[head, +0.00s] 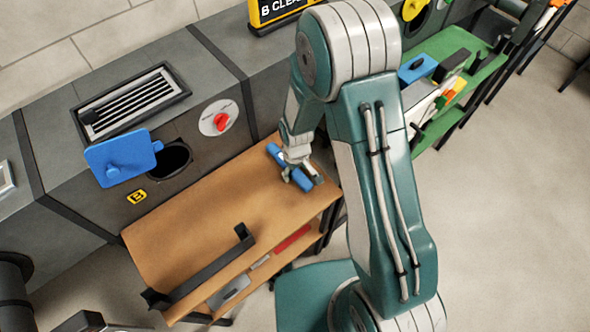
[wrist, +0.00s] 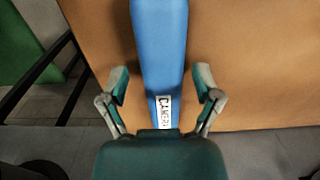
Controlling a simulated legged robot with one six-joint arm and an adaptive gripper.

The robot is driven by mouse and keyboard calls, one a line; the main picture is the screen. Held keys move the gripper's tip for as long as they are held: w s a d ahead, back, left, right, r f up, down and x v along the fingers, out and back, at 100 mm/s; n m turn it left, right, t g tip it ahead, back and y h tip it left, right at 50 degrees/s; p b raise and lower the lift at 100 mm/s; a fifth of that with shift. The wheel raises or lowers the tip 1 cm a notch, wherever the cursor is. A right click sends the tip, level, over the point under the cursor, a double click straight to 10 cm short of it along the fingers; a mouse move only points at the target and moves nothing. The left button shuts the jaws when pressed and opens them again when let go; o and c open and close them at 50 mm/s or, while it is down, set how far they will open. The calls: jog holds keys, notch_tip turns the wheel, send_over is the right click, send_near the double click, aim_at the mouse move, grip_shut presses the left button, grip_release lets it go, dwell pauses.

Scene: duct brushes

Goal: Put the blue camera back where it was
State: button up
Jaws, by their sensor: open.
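The blue camera (wrist: 158,50) is a long blue body with a white label reading "CAMERA". In the head view the blue camera (head: 275,152) lies on the wooden bench top near its right end, partly hidden by my gripper. My gripper (head: 298,172) is low over it. In the wrist view my gripper (wrist: 160,85) is open, with one finger on each side of the camera and a visible gap on both sides. I cannot tell its exact height above the bench.
The wooden bench (head: 190,225) carries a long black holder (head: 205,270) at its front left. A blue hatch cover (head: 122,158) stands open beside a dark round duct opening (head: 170,158), marked B. A red knob (head: 221,121) is on the duct. A green shelf (head: 445,45) with items stands at right. The bench's middle is clear.

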jog(key=s+d+r+m+t, duration=0.1)
jog(key=s+d+r, duration=0.1)
jog(key=r, duration=0.7)
jog(key=s+d+r+m+t, duration=0.1)
jog(key=s+d+r, duration=0.1)
jog(key=r, duration=0.8)
jog(key=s+d+r+m+t, duration=0.1)
jog(key=s+d+r, duration=0.1)
jog(key=r, duration=0.7)
jog(key=s+d+r+m+t, duration=0.2)
jog(key=s+d+r, duration=0.3)
jog(key=s, duration=0.6)
notch_tip(320, 180, up, 3)
jog(key=shift+f+m+t, duration=0.1)
jog(key=shift+m+t, duration=0.2)
jog(key=shift+m, duration=0.6)
jog(key=shift+c, duration=0.5)
